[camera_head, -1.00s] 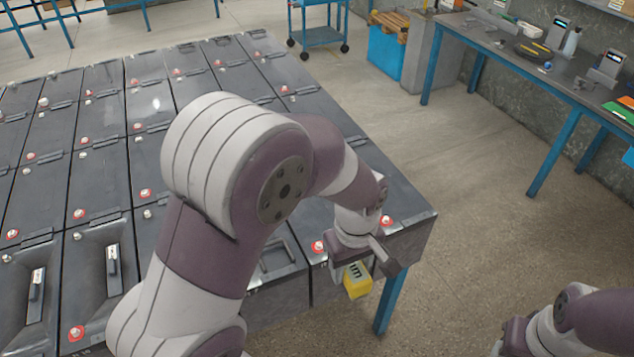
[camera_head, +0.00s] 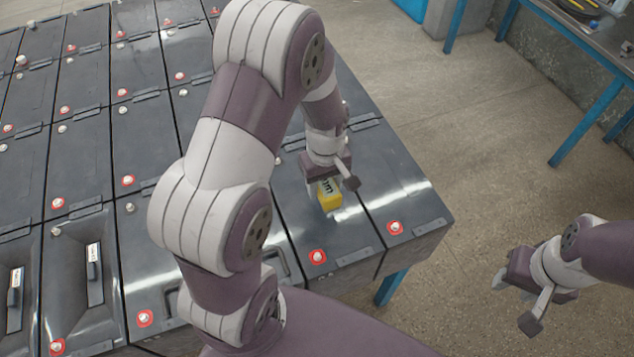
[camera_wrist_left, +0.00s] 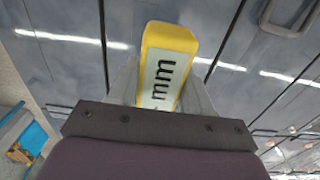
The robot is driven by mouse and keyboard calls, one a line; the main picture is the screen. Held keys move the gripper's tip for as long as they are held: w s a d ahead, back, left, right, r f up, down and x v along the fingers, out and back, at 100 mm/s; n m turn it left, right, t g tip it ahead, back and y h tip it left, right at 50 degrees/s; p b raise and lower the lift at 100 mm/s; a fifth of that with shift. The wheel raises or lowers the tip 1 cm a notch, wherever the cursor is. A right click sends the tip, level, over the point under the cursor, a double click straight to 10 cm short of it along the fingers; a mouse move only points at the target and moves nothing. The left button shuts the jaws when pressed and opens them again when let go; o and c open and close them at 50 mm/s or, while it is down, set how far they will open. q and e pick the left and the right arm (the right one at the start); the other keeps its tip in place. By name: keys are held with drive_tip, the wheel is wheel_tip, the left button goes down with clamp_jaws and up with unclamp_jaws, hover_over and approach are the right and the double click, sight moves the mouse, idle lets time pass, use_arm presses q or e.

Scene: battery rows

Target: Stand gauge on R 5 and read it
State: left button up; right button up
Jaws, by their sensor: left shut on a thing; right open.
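The yellow gauge (camera_head: 330,195) has a pale face marked "mm". My left gripper (camera_head: 325,182) is shut on it, and the gauge hangs below the fingers above the dark battery tops near the right end of the front rows. In the left wrist view the gauge (camera_wrist_left: 165,65) sits between the two fingers with its "mm" label facing the camera. I cannot tell whether its lower end touches a battery. My right gripper (camera_head: 507,275) is open and empty over the floor at the right. No "R 5" marking is legible.
Dark batteries (camera_head: 85,150) with red-ringed terminals stand in close rows on a blue-legged stand (camera_head: 392,285). A workbench (camera_head: 590,50) stands at the upper right. The floor between is clear.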

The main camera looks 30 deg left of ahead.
use_arm(q)
drive_tip(key=w+a+f, duration=0.1)
drive_tip(key=a+f, duration=0.1)
drive_tip(key=shift+w+a, duration=0.35)
drive_tip(key=shift+a, duration=0.05)
wheel_tip(320, 180, down, 4)
drive_tip(key=shift+r+p, duration=0.15)
drive_tip(key=shift+p, duration=0.65)
drive_tip(key=shift+s+d, duration=0.1)
drive_tip(key=shift+s, duration=0.05)
drive_tip(key=shift+f, duration=0.3)
drive_tip(key=o, duration=1.2)
drive_tip(key=shift+w, duration=0.2)
drive_tip(key=shift+s, duration=0.1)
use_arm(e)
drive_tip(key=shift+w+a+r, duration=0.2)
drive_tip(key=shift+w+r, duration=0.35)
drive_tip(key=shift+r, duration=0.2)
